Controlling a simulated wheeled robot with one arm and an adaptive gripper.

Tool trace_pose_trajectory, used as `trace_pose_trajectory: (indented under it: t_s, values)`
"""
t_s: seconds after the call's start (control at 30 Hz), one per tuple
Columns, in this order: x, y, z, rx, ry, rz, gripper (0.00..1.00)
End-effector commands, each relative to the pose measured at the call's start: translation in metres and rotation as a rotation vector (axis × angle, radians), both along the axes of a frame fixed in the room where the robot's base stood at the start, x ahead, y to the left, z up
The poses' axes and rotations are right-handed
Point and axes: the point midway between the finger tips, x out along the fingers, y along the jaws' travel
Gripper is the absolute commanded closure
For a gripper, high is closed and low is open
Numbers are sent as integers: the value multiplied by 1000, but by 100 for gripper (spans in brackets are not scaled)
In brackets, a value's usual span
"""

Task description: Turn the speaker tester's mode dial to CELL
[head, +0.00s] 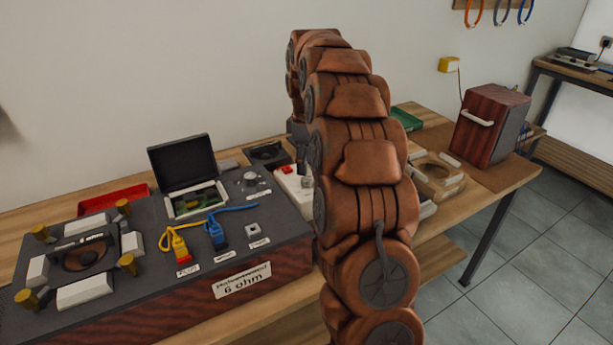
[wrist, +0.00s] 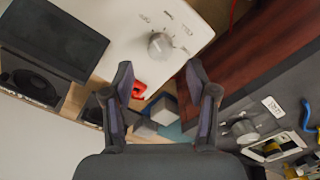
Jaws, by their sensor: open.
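A white box (wrist: 115,20) with a round grey dial (wrist: 160,45) and small dark markings around it shows at the top of the wrist view. The markings are too small to read, and I cannot tell where the dial points. In the head view the white box (head: 285,182) is partly hidden behind my arm. My gripper (wrist: 159,66) is open and empty. In the wrist view the dial appears between and just beyond its fingertips, with no visible contact. My arm hides most of the gripper in the head view. A second grey knob (wrist: 243,130) sits on the dark panel at right.
The large wood-sided unit (head: 190,309) with a dark top carries an open-lidded case (head: 183,163), yellow and blue plugs and a clamped speaker. A red tray (head: 110,198) lies behind it. A wooden ring fixture (head: 437,176) and a wooden cabinet (head: 489,125) stand at right.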

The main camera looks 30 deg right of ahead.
Motion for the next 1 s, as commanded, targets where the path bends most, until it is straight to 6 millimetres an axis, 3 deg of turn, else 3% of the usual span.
trace_pose_trajectory:
  t_s: [0.33,0.67,1.0]
  values:
    - [-1,1,-45,3,7,0,42]
    - [0,1,-51,0,1,0,42]
    - [0,1,-51,0,1,0,75]
